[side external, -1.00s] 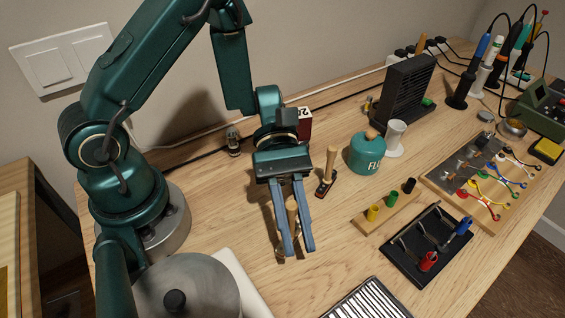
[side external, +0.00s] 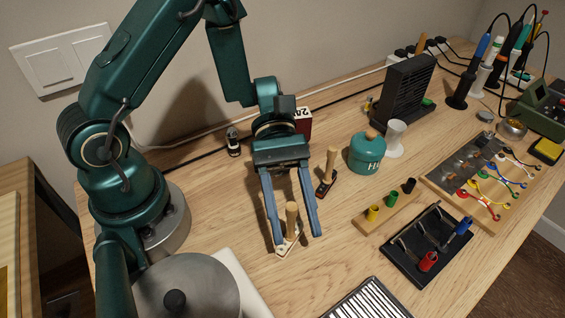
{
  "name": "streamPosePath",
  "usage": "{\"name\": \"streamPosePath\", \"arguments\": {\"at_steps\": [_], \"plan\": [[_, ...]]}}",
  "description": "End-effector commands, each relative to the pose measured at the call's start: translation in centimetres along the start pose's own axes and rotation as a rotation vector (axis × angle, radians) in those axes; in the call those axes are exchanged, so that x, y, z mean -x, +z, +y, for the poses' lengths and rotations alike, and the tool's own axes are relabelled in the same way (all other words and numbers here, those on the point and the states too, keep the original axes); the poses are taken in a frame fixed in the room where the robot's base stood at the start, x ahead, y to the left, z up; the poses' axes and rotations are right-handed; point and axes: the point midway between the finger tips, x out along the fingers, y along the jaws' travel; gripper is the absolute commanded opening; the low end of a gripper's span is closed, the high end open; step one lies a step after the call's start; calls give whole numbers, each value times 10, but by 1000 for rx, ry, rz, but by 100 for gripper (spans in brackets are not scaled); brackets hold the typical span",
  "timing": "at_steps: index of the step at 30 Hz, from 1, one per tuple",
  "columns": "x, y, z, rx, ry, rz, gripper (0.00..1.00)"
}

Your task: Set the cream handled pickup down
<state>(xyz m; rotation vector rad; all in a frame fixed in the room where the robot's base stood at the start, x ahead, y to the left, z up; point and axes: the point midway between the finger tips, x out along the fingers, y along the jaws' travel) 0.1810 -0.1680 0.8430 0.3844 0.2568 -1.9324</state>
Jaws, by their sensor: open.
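The cream handled pickup (side external: 287,252) lies on the wooden table with its pale wooden handle (side external: 291,221) standing up. My gripper (side external: 297,240) is open, its two blue fingers spread on either side of the handle with gaps between. A second handled pickup, dark with a wooden handle (side external: 331,163), stands just right of my gripper. A small black-and-white piece (side external: 233,143) stands behind, to the left.
A teal bottle (side external: 367,153) and a rack with yellow, green and black pegs (side external: 390,202) stand to the right. A black tray (side external: 408,272) with red- and blue-handled tools lies front right. A round metal-lidded pot (side external: 190,290) is front left.

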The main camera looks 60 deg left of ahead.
Motion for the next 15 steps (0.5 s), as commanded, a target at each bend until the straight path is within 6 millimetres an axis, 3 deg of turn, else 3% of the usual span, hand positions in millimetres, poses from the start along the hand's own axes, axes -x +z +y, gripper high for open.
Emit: {"name": "streamPosePath", "arguments": {"at_steps": [9,15], "plan": [[70,-1,1,-1,6,7,51],[94,-1,0,0,3,4,51]]}}
